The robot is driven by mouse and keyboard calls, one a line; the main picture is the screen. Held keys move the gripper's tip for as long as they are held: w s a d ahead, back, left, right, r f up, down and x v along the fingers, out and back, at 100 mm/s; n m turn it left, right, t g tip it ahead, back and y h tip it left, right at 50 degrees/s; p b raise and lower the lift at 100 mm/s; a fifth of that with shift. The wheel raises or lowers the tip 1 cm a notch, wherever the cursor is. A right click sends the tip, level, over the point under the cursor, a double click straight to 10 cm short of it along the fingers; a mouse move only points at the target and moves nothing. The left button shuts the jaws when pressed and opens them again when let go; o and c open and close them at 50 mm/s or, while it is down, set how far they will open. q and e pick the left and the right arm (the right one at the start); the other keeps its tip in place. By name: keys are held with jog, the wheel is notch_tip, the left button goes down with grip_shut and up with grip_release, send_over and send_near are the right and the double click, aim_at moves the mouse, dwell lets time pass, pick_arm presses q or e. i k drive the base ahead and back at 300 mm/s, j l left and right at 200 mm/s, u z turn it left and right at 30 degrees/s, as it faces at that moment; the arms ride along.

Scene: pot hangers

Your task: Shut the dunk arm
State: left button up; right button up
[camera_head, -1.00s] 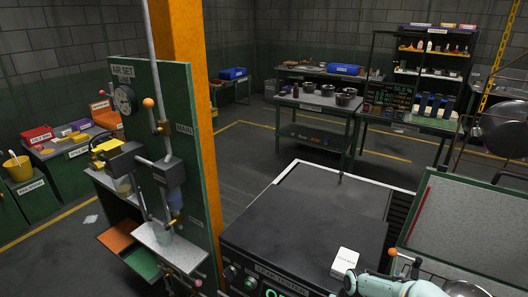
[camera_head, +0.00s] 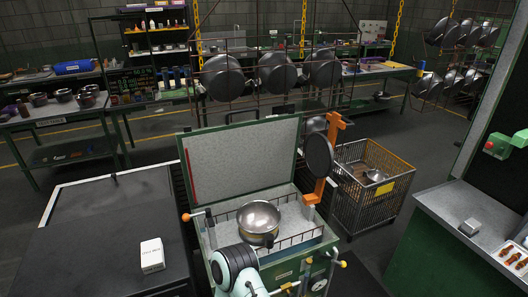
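The dunk arm (camera_head: 333,150) is an orange upright bar at the right side of a green tank (camera_head: 248,130). It stands raised, with a dark round plate (camera_head: 319,155) fixed to it. The tank's pale-lined lid stands open at the back. A shiny metal pot (camera_head: 259,217) sits in the tank opening, beside the dunk arm and clear of the plate. One of my arms, white and teal with a black joint, rises from the bottom edge in front of the tank and covers part of its front. Neither gripper's fingers can be seen.
A wire cart (camera_head: 372,200) with a pot stands right of the tank. A dark bench (camera_head: 110,240) with a small white box (camera_head: 152,254) is at the left. A green counter (camera_head: 450,235) is at the right. Pots hang on a rack (camera_head: 277,75) behind.

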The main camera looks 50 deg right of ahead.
aim_at(318, 147)
jog(key=k+l+z, duration=0.25)
jog(key=l, duration=1.65)
jog(key=i+l+z, duration=0.1)
jog(key=l+z, duration=0.2)
jog(key=l, duration=1.6)
